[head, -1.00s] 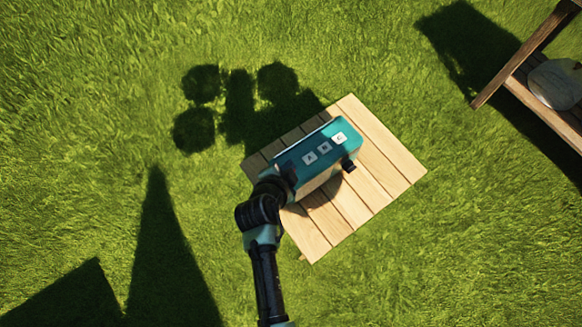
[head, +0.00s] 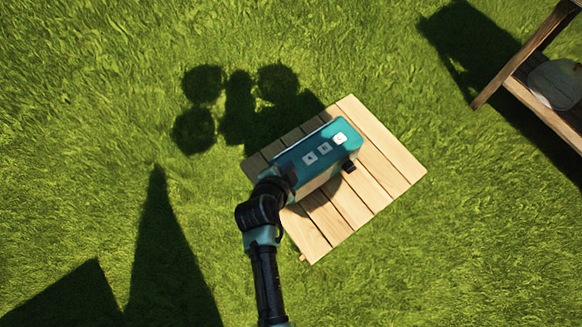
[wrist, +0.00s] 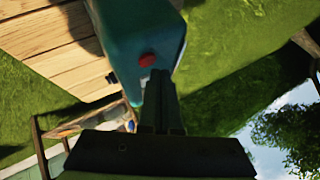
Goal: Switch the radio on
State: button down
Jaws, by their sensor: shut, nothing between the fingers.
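The radio (head: 320,155) is a teal box on the wooden table (head: 385,150). Its top has white-marked squares, and a dark knob (head: 348,166) sits on its right side. In the wrist view the radio (wrist: 135,25) fills the upper middle, with a round red button (wrist: 147,60) on the face towards me. My gripper (wrist: 158,78) is shut and empty, its fingertips just below the red button and close to the radio. I cannot tell whether they touch it. In the head view my arm reaches the radio's lower-left end; the fingertips are hidden there.
The slatted table top is bare to the right of and below the radio. Grass (head: 480,240) surrounds the table. A wooden bench-like piece (head: 545,100) with a pale rounded object (head: 556,84) stands at the upper right, apart from the table.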

jog(key=shift+f, duration=0.15)
dwell(0.5)
jog(key=shift+f+b, duration=0.35)
jog(key=shift+b, duration=0.2)
dwell(0.4)
jog(key=shift+r+p, duration=0.3)
jog(key=shift+r, duration=0.2)
notch_tip(320, 180, up, 6)
jog(key=p, duration=0.4)
jog(key=shift+p, duration=0.4)
